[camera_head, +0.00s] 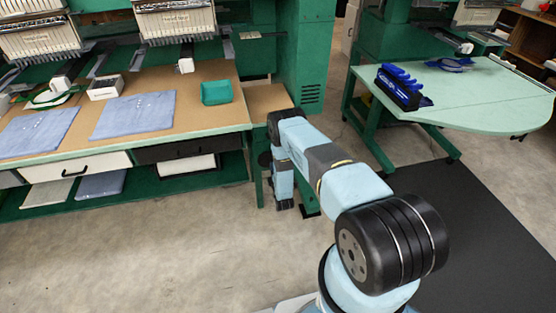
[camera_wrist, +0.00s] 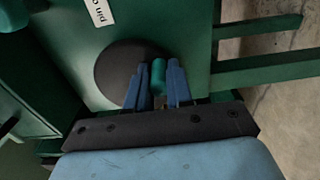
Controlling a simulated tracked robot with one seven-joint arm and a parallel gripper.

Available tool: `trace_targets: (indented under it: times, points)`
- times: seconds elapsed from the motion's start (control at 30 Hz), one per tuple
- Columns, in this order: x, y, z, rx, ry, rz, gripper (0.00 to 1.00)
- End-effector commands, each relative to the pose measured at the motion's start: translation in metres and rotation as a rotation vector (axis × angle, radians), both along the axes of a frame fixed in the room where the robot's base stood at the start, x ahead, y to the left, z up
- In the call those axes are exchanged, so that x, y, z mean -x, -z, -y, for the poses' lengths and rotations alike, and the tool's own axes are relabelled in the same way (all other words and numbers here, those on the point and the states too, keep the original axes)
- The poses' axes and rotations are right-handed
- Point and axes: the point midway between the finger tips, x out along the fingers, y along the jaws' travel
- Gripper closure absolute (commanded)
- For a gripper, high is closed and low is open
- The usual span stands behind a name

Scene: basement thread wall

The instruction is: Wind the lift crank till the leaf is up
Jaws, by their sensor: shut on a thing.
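The lift crank shows in the wrist view as a black disc (camera_wrist: 117,66) on a green panel, with a teal handle knob (camera_wrist: 158,75). My gripper (camera_wrist: 157,66) has its blue fingers on either side of the knob, shut on it. In the head view my arm reaches down beside the end of the left table, and my wrist (camera_head: 284,185) hides most of the crank. A small brown panel (camera_head: 266,101), apparently the leaf, adjoins the table's right end. It looks slightly lower than the top, but my arm partly covers it and its exact height is unclear.
A pale green table (camera_head: 480,95) with a blue tool rack (camera_head: 398,88) stands at right. Concrete floor (camera_head: 180,250) is clear at front left.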

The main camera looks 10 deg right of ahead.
Motion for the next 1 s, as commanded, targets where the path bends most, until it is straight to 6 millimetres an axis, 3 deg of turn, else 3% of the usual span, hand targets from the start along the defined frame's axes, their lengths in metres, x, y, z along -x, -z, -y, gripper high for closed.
trace_targets:
  times: [0.17, 0.43, 0.8, 1.0]
  points:
    - [0.000, 0.001, -0.010, 0.000, -0.002, -0.005, 1.00]
    - [0.000, 0.000, -0.041, -0.003, -0.006, 0.000, 1.00]
    - [-0.001, -0.003, -0.043, -0.002, -0.004, 0.002, 1.00]
    - [-0.002, -0.019, -0.052, -0.001, -0.005, 0.005, 1.00]
